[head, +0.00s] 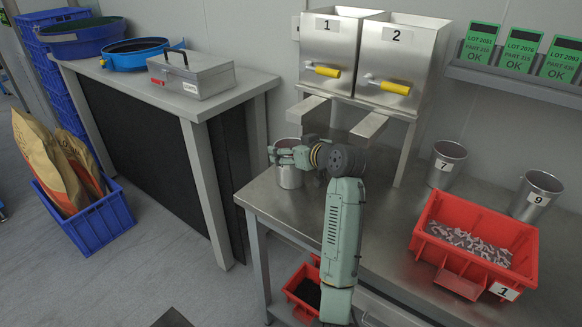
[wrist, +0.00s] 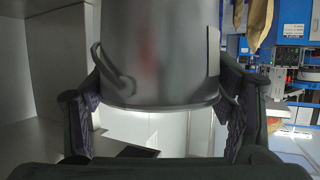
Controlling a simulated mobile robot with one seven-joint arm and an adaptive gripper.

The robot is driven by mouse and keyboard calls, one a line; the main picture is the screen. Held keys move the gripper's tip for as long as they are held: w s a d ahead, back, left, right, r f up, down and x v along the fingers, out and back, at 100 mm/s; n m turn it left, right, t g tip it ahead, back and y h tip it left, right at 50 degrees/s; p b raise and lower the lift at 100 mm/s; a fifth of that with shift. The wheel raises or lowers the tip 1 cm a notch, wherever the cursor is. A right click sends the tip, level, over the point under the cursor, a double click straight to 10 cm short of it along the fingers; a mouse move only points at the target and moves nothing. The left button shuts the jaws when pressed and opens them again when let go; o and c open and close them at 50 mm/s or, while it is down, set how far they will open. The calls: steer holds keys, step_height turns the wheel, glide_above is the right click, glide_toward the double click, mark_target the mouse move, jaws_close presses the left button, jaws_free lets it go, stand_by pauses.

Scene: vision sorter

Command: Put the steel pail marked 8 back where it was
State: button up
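A steel pail (head: 290,177) is at the back left of the steel table, left of the stand under hopper 1. My gripper (head: 284,155) is at its upper part and hides some of it. In the wrist view the pail (wrist: 155,60) fills the space between the fingers of my gripper (wrist: 163,98), with both finger pads against its sides. A handle shows on its left and the edge of a pale label on its right; no number can be read. The pail looks upright; I cannot tell whether its base touches the table.
Pails marked 7 (head: 446,165) and 9 (head: 536,196) stand on the table's right. A red bin marked 1 (head: 523,262) holds small parts. Steel hoppers 1 (head: 332,50) and 2 (head: 400,60) stand behind. The steel table (head: 300,215) is bare left of my arm.

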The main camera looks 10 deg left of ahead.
steer(key=c, duration=1.2)
steer(key=shift+c, duration=0.2)
steer(key=shift+r, duration=0.15)
steer(key=shift+r+b, duration=0.5)
steer(key=shift+r, duration=0.1)
steer(key=s+d+r+b, duration=0.1)
steer(key=s+d+b, duration=0.1)
steer(key=s+d, duration=0.2)
steer(key=s+d+r+b, duration=0.2)
steer(key=s+d+b, duration=0.1)
steer(key=s, duration=0.6)
steer(key=shift+s+d+r, duration=0.25)
steer(key=shift+s+d, duration=0.1)
steer(key=shift+d, duration=0.35)
